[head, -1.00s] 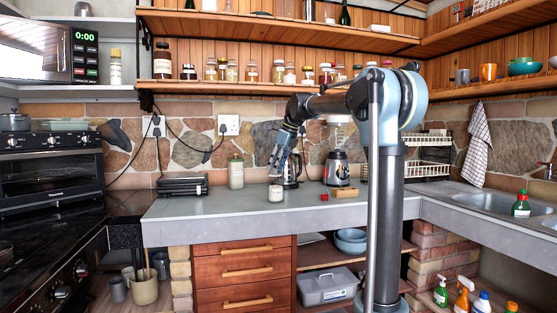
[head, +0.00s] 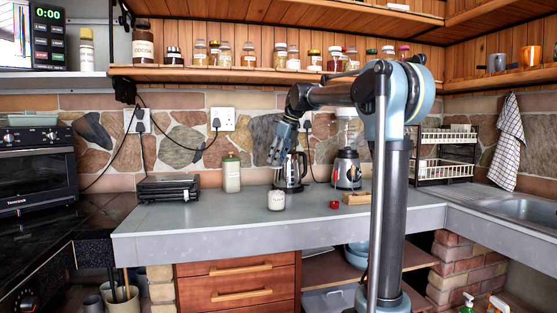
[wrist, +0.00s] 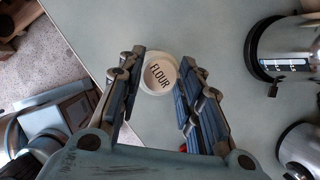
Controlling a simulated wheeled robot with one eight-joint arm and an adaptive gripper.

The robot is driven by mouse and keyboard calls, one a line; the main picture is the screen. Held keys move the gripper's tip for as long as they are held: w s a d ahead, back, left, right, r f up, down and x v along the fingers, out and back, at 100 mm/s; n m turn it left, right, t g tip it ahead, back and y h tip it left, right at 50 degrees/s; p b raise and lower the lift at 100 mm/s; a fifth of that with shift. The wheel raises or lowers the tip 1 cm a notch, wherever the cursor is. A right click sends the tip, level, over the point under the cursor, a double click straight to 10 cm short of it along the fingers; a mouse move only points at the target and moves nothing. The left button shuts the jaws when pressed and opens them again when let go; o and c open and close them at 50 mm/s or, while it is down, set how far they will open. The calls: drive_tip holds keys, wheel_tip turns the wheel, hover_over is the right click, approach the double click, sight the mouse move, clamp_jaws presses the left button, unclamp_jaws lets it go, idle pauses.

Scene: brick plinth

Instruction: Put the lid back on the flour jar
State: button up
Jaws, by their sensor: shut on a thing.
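The flour jar (head: 277,201), small and pale with a dark-lettered label, stands upright on the grey counter. My gripper (head: 274,163) points down above it, with a visible gap between the fingertips and the jar. In the wrist view the gripper (wrist: 161,68) has its fingers apart on both sides of a round, white-rimmed shape lettered FLOUR (wrist: 159,74). The gripper is shut on the lid, which is hard to make out; I cannot tell where lid ends and jar begins there.
A kettle (head: 291,174) stands just behind the jar, and a blender (head: 347,172) is farther right. A small red item (head: 333,205) and a wooden block (head: 356,198) lie right of the jar. A tall green-white container (head: 232,174) stands left. The counter (head: 200,215) in front-left is clear.

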sight(280, 166)
drive_tip(key=shift+w+d+f, duration=0.1)
drive_tip(key=shift+d+f, duration=0.05)
drive_tip(key=shift+f, duration=2.95)
drive_tip(key=shift+f, duration=0.1)
idle(0.5)
drive_tip(key=o, duration=1.6)
drive_tip(key=shift+r, duration=3.5)
drive_tip(key=shift+c, duration=0.5)
